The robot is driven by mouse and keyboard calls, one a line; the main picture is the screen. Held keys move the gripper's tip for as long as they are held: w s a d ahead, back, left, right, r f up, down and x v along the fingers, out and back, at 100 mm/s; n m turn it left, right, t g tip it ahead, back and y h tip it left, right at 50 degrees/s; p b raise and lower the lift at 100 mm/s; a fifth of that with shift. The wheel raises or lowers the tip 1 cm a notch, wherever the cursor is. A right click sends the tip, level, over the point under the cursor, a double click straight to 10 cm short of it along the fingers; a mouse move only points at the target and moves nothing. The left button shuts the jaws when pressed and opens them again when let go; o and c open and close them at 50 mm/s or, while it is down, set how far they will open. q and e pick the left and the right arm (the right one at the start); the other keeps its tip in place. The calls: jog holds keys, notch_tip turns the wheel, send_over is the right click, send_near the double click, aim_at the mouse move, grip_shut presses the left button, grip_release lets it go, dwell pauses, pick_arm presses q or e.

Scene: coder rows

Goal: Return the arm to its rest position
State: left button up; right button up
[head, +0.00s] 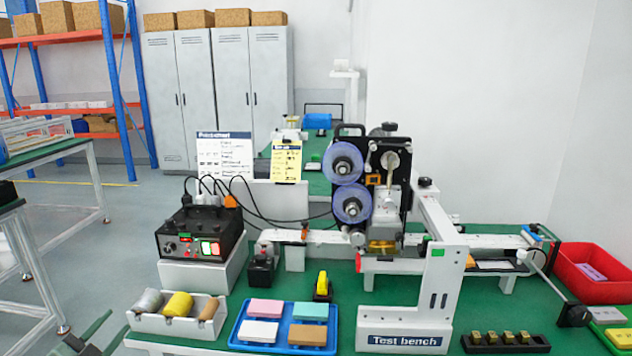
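My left gripper (112,325) shows at the bottom left edge of the head view, low and just left of the workbench. Its two dark fingers appear apart, with nothing seen between them. Part of it is cut off by the frame's lower edge. It is clear of the white tray (150,325) at the bench's left end. My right gripper does not show.
The green bench carries a labelling machine (430,290), a black control box (190,240), a blue tray (238,338) with coloured blocks, a black holder (500,345) and a red bin (590,290). Another table (80,165) stands at left, with floor between.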

pick_arm(q)
jog(key=s+a+f+n+g+y, duration=0.15)
jog(key=s+f, duration=0.25)
jog(key=f, duration=0.7)
jog(key=s+f+n+g+y, duration=0.1)
jog(key=s+f+n+g, duration=0.2)
jog(key=f, duration=0.9)
jog(key=s+d+f+n+g+p, duration=0.1)
jog(key=s+d+f+g, duration=0.25)
jog(key=s+f, duration=1)
jog(key=s+d+f+g, duration=0.2)
jog(key=s+d+f, duration=0.4)
jog(key=s, duration=0.5)
jog(key=s+d+f+n+g+h+p, duration=0.1)
jog(key=s+d+f+g, duration=0.2)
jog(key=s+d+f, duration=0.3)
jog(key=s+d+f+n+g+h, duration=0.1)
jog(key=s+d+f+g, duration=0.2)
jog(key=s+d+f, duration=0.4)
jog(key=s, duration=0.8)
jog(key=shift+s, duration=0.3)
